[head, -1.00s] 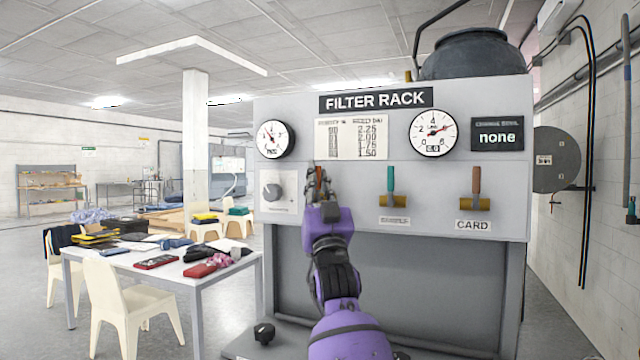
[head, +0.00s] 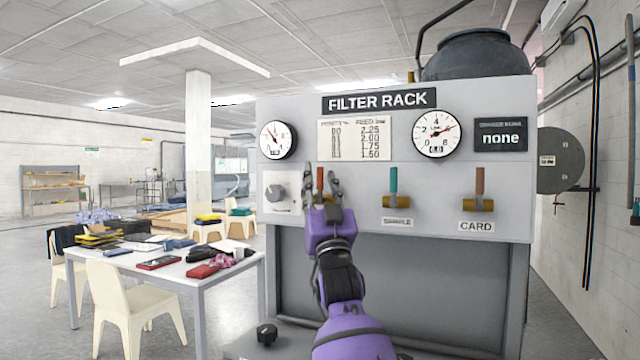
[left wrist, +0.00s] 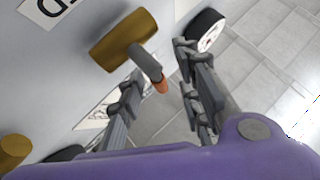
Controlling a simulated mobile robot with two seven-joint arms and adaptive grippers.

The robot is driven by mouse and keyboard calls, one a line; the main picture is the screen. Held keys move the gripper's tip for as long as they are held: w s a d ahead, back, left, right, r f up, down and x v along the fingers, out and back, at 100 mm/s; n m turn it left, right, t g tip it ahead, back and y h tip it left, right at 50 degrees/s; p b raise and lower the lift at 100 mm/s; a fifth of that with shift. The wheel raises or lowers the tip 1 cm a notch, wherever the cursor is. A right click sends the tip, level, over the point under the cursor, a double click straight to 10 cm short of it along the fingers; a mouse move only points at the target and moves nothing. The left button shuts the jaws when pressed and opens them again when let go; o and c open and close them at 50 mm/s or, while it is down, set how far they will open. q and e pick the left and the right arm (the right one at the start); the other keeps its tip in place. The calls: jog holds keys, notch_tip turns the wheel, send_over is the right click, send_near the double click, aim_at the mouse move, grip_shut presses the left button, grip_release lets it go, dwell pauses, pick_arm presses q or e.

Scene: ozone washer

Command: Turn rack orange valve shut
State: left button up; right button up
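The orange valve handle (head: 320,178) stands upright on the rack front, left of the green-handled valve. In the left wrist view its orange tip (left wrist: 160,86) and grey stem rise from a brass body (left wrist: 122,40). My left gripper (head: 322,180) is open, with one finger on each side of the orange handle in the head view. In the left wrist view the fingers (left wrist: 160,68) are spread apart with the handle between them, and gaps show on both sides. The label under this valve is hidden by my gripper in the head view. My right gripper is out of view.
To the right are the green-handled valve (head: 394,182) and the red-brown-handled valve (head: 479,184), labelled CARD. Gauges (head: 277,140) and a chart (head: 355,140) sit above. A table (head: 196,276) stands left of the rack.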

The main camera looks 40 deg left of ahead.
pick_arm(q)
jog(key=v, duration=1.1)
jog(key=shift+s+f, duration=0.15)
jog(key=shift+f, duration=0.05)
jog(key=shift+d+f, duration=0.1)
jog(key=shift+d, duration=0.1)
